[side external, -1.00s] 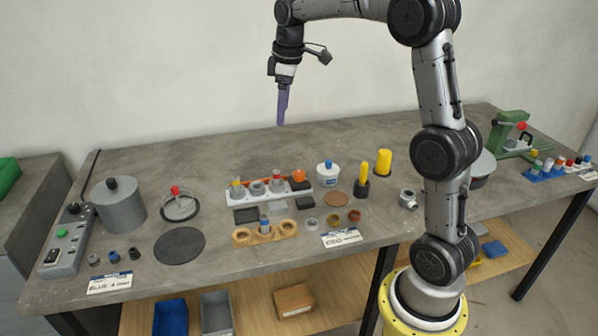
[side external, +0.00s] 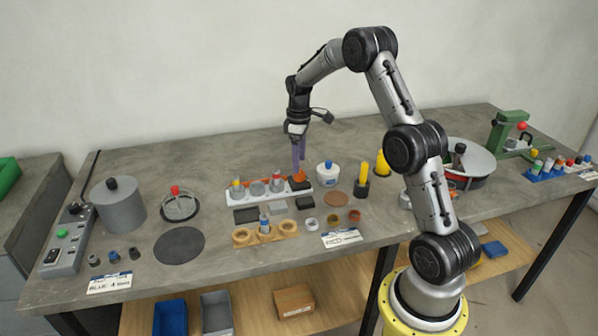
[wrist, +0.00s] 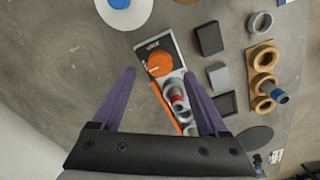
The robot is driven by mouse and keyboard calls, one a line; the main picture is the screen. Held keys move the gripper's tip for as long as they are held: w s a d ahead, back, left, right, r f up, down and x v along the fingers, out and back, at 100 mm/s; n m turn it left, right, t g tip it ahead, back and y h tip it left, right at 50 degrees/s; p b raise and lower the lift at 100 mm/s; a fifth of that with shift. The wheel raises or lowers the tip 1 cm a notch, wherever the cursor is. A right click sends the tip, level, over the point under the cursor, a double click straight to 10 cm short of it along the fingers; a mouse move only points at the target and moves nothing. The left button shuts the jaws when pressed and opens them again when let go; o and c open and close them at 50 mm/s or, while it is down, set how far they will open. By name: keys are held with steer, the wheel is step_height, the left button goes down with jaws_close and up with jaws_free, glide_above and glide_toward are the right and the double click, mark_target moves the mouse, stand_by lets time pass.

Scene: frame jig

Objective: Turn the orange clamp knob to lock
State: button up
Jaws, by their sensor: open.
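The orange clamp knob (wrist: 158,65) sits on a dark plate at one end of the white frame jig (side external: 262,197). In the wrist view it is a round orange disc with a lighter bar across it, and lettering shows beside it on the plate. My gripper (side external: 299,170) is just above the knob in the side view, pointing down. In the wrist view my gripper (wrist: 160,82) has its two purple fingers spread wide apart with nothing between them, one on each side of the knob's line. In the side view the fingers partly hide the knob (side external: 299,178).
Cylinders with coloured tops stand along the jig. A white jar with a blue knob (side external: 328,174) stands close right of the gripper, with a yellow-handled tool (side external: 362,180) beyond. Grey blocks and a wooden holder (side external: 265,235) lie in front. The bench behind is clear.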

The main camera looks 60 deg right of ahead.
mark_target(299, 177)
steer(key=shift+f, duration=2.4)
jaws_close()
